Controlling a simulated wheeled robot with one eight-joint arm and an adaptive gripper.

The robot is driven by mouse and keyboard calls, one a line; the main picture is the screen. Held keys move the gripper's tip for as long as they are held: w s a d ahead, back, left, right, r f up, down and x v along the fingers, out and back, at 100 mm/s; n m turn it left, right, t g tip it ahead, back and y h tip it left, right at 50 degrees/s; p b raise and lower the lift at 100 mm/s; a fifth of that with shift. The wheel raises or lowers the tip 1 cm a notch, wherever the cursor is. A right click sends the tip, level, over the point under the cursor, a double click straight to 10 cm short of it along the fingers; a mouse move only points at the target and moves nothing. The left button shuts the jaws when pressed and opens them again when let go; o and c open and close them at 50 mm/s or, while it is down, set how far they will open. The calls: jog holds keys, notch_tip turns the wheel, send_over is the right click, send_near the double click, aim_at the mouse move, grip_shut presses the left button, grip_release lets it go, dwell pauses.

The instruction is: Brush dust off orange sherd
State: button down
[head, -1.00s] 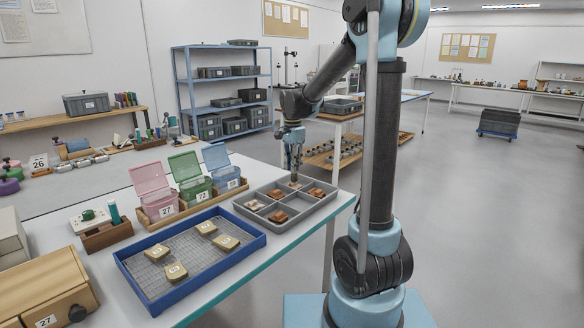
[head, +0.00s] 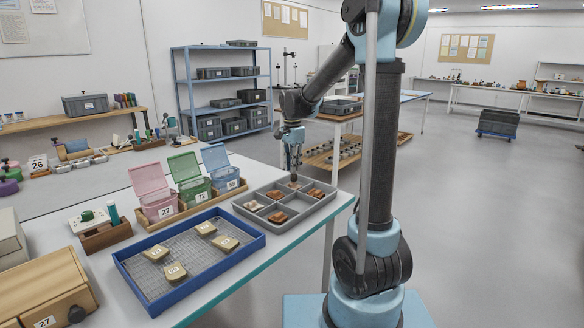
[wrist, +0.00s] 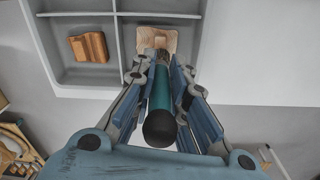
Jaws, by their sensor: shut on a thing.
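My gripper (head: 293,160) is shut on a brush with a teal handle (wrist: 160,92) and a dark butt end. It points the brush down into a rear compartment of the grey divided tray (head: 333,205). The brush tip is over a pale tan-orange sherd, seen in the wrist view (wrist: 171,37); I cannot tell whether it touches. An orange-brown sherd (wrist: 88,47) lies in the neighbouring compartment. In the head view, other sherds lie in the tray: a pale one (head: 254,206) at left and an orange-brown one (head: 278,217) at front.
A blue tray (head: 258,247) with several tan labelled pieces on mesh lies in front left. Open pink (head: 152,180), green (head: 184,168) and blue (head: 214,157) boxes stand left of the grey tray. The bench edge runs close along the tray's right side.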

jog(key=shift+a+r, duration=0.1)
jog(key=shift+r, duration=2.95)
jog(key=shift+r, duration=1.5)
jog(key=shift+f, duration=0.1)
jog(key=shift+f, duration=3.5)
jog(key=shift+f, duration=1)
